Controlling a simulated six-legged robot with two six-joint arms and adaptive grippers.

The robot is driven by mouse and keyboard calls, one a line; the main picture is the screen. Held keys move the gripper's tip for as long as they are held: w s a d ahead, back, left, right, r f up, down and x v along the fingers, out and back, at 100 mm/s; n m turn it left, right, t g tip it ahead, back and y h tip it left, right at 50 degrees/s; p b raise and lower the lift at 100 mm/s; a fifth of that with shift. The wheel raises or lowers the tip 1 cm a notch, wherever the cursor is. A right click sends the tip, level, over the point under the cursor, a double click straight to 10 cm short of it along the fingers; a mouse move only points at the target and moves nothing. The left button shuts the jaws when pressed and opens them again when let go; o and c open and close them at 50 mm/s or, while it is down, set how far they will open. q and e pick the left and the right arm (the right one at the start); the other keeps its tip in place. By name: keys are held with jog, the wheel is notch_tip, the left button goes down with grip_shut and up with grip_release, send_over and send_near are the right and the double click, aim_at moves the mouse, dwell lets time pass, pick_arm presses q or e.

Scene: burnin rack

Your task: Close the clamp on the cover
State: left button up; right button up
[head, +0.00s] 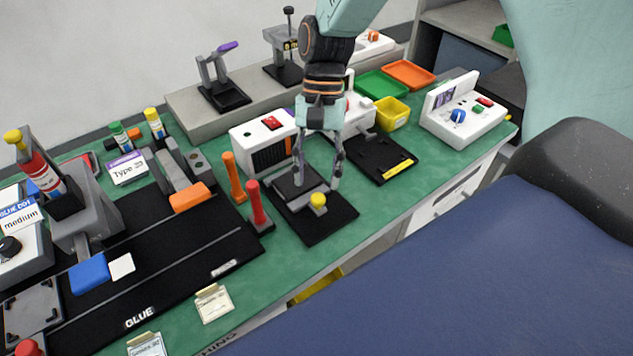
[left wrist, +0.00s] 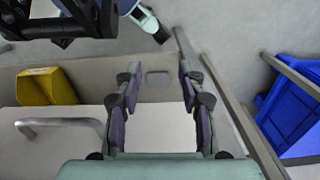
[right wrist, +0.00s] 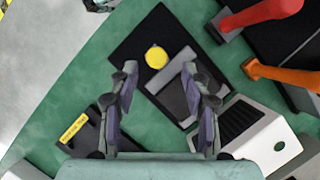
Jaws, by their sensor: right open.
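A low black fixture (head: 325,225) lies on the green bench, with a grey block and a yellow knob (head: 318,200) on it. In the right wrist view the yellow knob (right wrist: 156,57) sits beside a grey bar (right wrist: 172,77) and a dark panel. I cannot tell for sure which part is the clamp and which the cover. My right gripper (head: 316,183) is open and empty, pointing down just over this fixture; it also shows in the right wrist view (right wrist: 160,78). My left gripper (left wrist: 158,80) is open and empty, away from the bench fixture.
A red handle (head: 256,205) and an orange handle (head: 232,177) stand left of the fixture. A white box (head: 250,137) is behind it; another black fixture (head: 400,160) is to the right. A purple-handled device (head: 220,70) stands on the rear shelf. A blue bin (left wrist: 292,112) shows near my left gripper.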

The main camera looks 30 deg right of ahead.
jog(key=v, duration=0.9)
jog(key=shift+s, duration=0.1)
